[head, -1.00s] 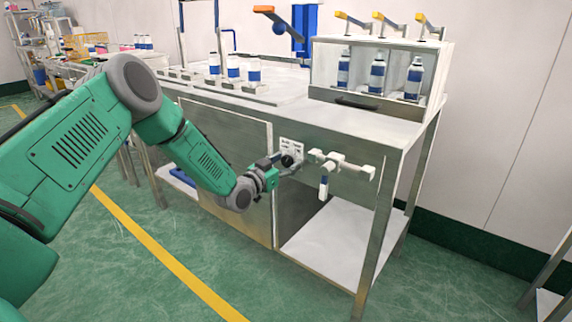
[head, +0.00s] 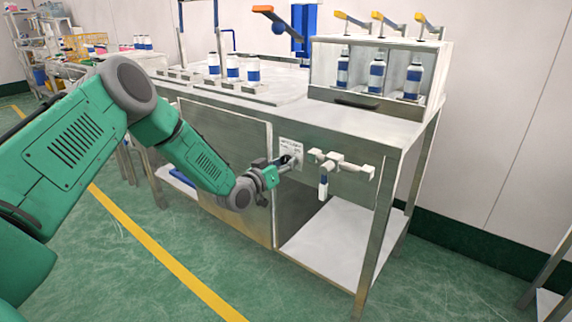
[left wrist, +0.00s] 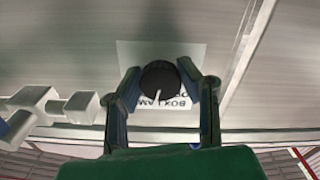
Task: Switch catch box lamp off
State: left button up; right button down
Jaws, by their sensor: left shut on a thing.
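A black round knob (left wrist: 158,82) with a white pointer line sits on a white label plate (left wrist: 194,60) on the front of the metal bench. The plate's lettering appears upside down in the left wrist view and reads in part "BOX LAMP". In that view the pointer line points toward the picture's bottom, slightly left. My left gripper (head: 294,162) is at this plate in the head view; in the left wrist view its two fingers (left wrist: 160,88) lie on either side of the knob, shut on it. The knob is mostly hidden by the gripper in the head view. My right gripper is not in view.
The bench (head: 405,128) carries several bottles and a station with orange-yellow levers (head: 353,20). An open lower shelf (head: 340,240) lies below.

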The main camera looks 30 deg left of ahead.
pick_arm(q)
jog(key=n, duration=0.3)
jog(key=shift+a+n, duration=0.15)
jog(key=shift+n, duration=0.25)
jog(key=n+b, duration=0.1)
jog(key=n, duration=0.3)
jog(key=shift+r, duration=0.1)
jog(key=shift+a+n+b, duration=0.1)
jog(key=shift+n+b, duration=0.2)
jog(key=shift+n, duration=0.1)
jog(key=o, duration=1)
jog(key=shift+o, duration=0.9)
jog(key=shift+a, duration=0.1)
